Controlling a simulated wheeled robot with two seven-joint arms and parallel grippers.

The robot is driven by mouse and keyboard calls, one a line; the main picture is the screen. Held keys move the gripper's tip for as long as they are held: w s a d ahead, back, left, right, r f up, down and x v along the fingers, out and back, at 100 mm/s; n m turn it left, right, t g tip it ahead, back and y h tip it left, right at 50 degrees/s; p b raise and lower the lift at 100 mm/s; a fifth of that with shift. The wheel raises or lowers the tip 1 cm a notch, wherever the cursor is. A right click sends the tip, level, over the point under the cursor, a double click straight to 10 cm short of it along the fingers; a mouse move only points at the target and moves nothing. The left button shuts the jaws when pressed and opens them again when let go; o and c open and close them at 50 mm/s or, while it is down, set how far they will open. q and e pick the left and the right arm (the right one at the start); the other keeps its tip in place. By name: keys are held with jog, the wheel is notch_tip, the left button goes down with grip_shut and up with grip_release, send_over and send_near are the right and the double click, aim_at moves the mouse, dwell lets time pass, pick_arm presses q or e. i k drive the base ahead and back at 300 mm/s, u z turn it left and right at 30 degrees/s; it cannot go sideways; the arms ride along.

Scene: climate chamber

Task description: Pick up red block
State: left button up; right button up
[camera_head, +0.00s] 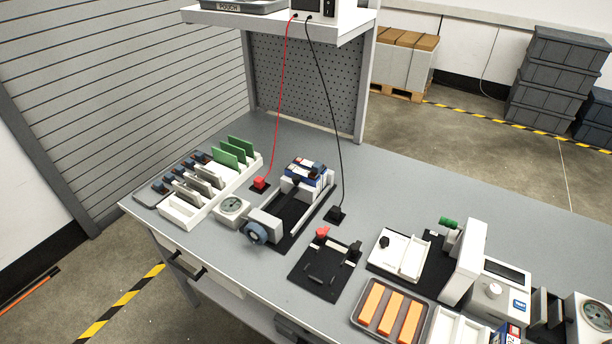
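A small red block (260,183) sits on a dark pad on the grey workbench, at the lower end of a red cable (278,110) that hangs from the shelf. A second small red piece (322,232) shows at the back edge of a black fixture plate (325,272), nearer the front. I cannot tell which of the two the task means. Neither of my grippers shows in the head view, so nothing is seen touching either red piece.
A white rack (182,212) with green boards stands left. A vise-like device (290,205) stands right of the red block, near a black plug (336,214) on a black cable. A tray of orange bars (427,316) and several instruments crowd the right. Bare bench lies behind.

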aim_at(259, 182)
jog(key=z, duration=3.75)
jog(key=k, duration=2.05)
jog(key=u, duration=1.7)
